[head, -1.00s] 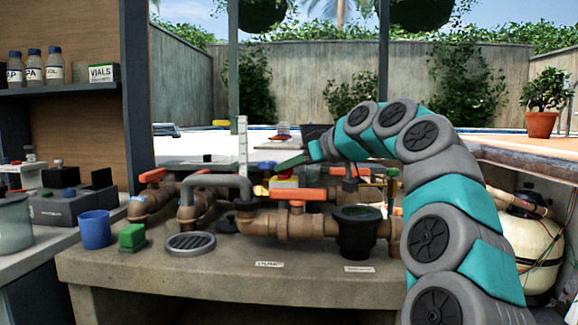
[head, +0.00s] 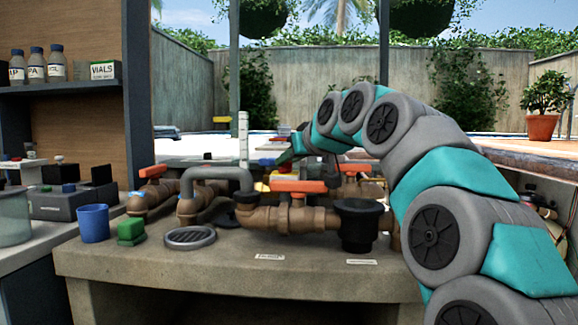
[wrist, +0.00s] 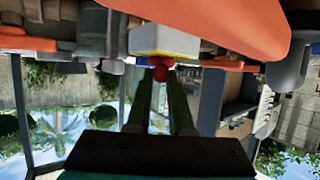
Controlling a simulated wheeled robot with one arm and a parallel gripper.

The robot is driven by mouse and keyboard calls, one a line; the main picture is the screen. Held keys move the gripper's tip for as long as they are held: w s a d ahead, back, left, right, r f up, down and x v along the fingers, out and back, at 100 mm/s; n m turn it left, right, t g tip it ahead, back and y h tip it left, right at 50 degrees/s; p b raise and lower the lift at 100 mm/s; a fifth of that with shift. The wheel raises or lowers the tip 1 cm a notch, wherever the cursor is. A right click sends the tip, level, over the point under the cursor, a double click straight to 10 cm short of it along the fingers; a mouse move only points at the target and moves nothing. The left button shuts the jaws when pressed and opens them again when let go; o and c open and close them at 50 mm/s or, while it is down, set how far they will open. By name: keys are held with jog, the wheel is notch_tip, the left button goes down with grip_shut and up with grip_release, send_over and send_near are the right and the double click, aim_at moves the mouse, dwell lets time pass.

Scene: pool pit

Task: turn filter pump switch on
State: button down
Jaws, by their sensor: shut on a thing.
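In the wrist view, a white box with a yellow band (wrist: 165,38) carries a small red ball-tipped lever (wrist: 160,73), which looks like the pump switch. My gripper (wrist: 161,84) has its two dark green fingers shut on the red ball. In the head view my gripper (head: 288,155) reaches over the pipework, behind the orange valve handle (head: 298,186). The switch box is mostly hidden there behind the handle and my gripper. The lever's on or off position cannot be told.
Brown pipes with orange handles (head: 153,171) and a black strainer pot (head: 358,225) crowd the concrete bench. A large orange surface (wrist: 215,22) is close to the wrist camera.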

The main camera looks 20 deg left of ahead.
jog(key=m+t+h, duration=0.2)
jog(key=m+h, duration=0.1)
jog(key=shift+m+t+p, duration=0.3)
jog(key=shift+p, duration=0.1)
jog(key=shift+s+a+m+t+h+p, duration=0.1)
jog(key=shift+a+m+t+h+p, duration=0.2)
jog(key=shift+m+h, duration=0.6)
jog(key=shift+s+a+m+t+h+p, duration=0.15)
jog(key=shift+m+t+h, duration=0.25)
jog(key=shift+m+h, duration=0.45)
jog(key=shift+d+h, duration=0.1)
jog(key=shift+h, duration=0.15)
jog(key=c, duration=0.8)
grip_release()
jog(key=b+v, duration=0.1)
jog(key=v, duration=0.6)
jog(key=shift+s, duration=0.35)
jog(key=shift+r, duration=0.15)
